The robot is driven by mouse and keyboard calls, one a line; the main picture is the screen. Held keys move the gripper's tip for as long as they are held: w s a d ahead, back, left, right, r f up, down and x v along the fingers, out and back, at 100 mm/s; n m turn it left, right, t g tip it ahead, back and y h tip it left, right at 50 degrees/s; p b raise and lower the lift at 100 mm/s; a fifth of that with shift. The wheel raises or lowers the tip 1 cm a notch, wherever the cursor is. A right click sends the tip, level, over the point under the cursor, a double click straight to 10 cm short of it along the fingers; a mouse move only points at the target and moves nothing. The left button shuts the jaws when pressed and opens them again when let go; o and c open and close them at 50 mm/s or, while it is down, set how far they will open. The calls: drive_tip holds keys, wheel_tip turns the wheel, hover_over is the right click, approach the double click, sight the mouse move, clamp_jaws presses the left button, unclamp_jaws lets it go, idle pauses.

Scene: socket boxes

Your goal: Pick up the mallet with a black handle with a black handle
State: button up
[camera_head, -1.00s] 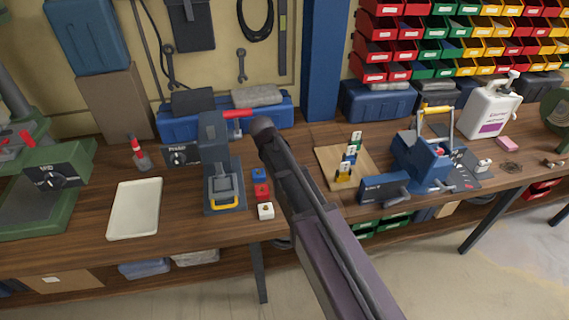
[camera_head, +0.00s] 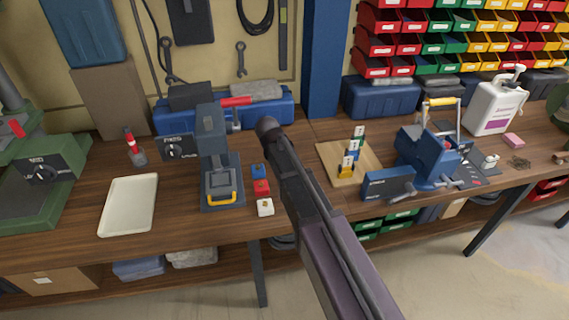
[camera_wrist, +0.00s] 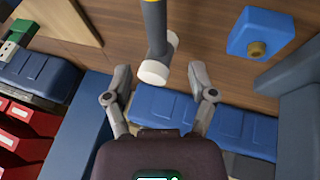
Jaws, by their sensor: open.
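The mallet (camera_wrist: 157,32) shows in the wrist view, with a dark grey-black handle running up to a yellow part at the top edge. Its head has pale, off-white ends. My gripper (camera_wrist: 158,73) is open, with one fingertip on each side of the mallet's lower end in the picture. Nothing is gripped, and the height gap is hard to judge. In the head view my arm hides the gripper and the mallet.
A blue socket box (camera_head: 258,171) stands beside the grey press (camera_head: 212,150), with red and white boxes near it. A wooden board with blocks (camera_head: 332,178) lies right of my arm. A blue toolbox (camera_head: 275,111) stands behind. A cream tray (camera_head: 129,205) lies left.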

drive_tip(key=shift+b+x, duration=0.55)
drive_tip(key=shift+x, duration=0.4)
drive_tip(key=shift+d+b+x, duration=0.2)
drive_tip(key=shift+b+x, duration=2.1)
drive_tip(key=shift+x, duration=0.3)
drive_tip(key=shift+s, duration=0.1)
clamp_jaws()
